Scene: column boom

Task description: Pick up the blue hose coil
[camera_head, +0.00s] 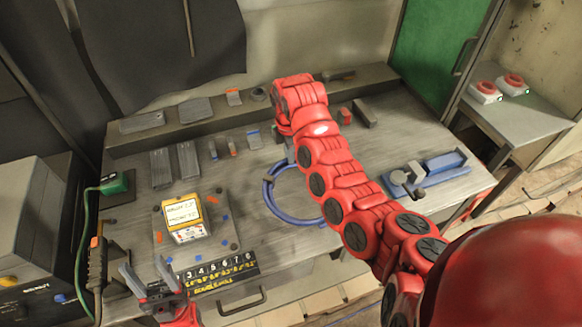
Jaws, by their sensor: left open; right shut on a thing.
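The blue hose coil (268,198) is a ring at the middle of the grey workbench. Its right part is hidden behind my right arm. My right gripper (290,153) points down at the coil's far edge and is shut on it; its fingertips are small and partly hidden by the red wrist. I cannot tell whether the coil is clear of the bench top. My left gripper (151,281) is open and empty at the bench's front left, near the numbered black strip (217,272).
A yellow-framed device (183,216) sits on a grey board left of the coil. Metal plates (174,165) and small tools lie behind it. A blue clamp-like tool (440,170) lies on the right. A raised shelf (215,126) runs along the back.

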